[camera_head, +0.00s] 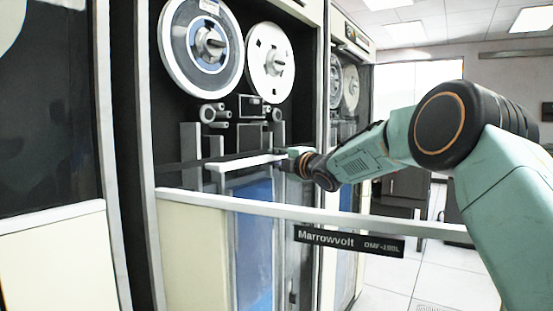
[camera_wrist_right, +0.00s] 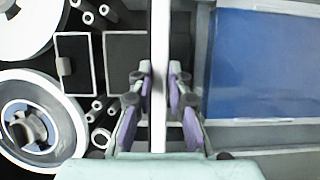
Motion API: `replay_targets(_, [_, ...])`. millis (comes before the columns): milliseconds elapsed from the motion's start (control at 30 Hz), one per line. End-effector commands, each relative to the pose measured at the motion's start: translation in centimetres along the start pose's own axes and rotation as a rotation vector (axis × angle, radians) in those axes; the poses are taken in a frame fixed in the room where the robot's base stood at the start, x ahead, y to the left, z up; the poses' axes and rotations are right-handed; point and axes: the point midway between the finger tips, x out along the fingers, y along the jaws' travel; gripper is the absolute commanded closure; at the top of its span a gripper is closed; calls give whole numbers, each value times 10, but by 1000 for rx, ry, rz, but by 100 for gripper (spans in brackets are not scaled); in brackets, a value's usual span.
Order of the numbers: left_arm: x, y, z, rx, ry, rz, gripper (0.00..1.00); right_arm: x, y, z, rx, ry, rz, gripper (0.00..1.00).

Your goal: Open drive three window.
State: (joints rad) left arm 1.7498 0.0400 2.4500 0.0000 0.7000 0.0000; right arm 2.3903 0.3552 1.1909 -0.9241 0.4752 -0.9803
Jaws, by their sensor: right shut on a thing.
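The tape drive (camera_head: 178,250) in front of me has a dark upper bay with two reels, a grey-blue one (camera_head: 201,45) and a white one (camera_head: 270,63). A white horizontal bar (camera_head: 240,163), which looks like the window's lower edge, crosses the bay below the reels. My right gripper (camera_head: 287,160) comes in from the right and is shut on this bar near its right end. In the right wrist view the white bar (camera_wrist_right: 160,60) runs upright between the purple-padded fingers (camera_wrist_right: 160,95). Any glass is hard to make out. My left gripper is not in view.
A long white rail (camera_head: 262,209) with a black Marrowvolt plate (camera_head: 348,242) runs below the gripper and past the cabinet. Another drive with reels (camera_head: 350,90) stands behind at right. Open floor (camera_head: 400,275) lies to the right.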

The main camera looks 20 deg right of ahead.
Motion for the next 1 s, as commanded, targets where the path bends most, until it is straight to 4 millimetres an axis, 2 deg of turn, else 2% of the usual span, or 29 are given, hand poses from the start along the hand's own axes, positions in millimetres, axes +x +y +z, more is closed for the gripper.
replay_targets(433, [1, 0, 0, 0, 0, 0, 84, 0, -4, -1, -1, 2, -3, 100])
replay_targets(467, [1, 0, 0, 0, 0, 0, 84, 0, -4, -1, -1, 2, -3, 81])
replay_targets(700, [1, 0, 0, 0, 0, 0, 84, 0, -3, 0, 0, 1, -2, 61])
replay_targets(1000, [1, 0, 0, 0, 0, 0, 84, 0, -2, 0, 0, 0, 0, 60])
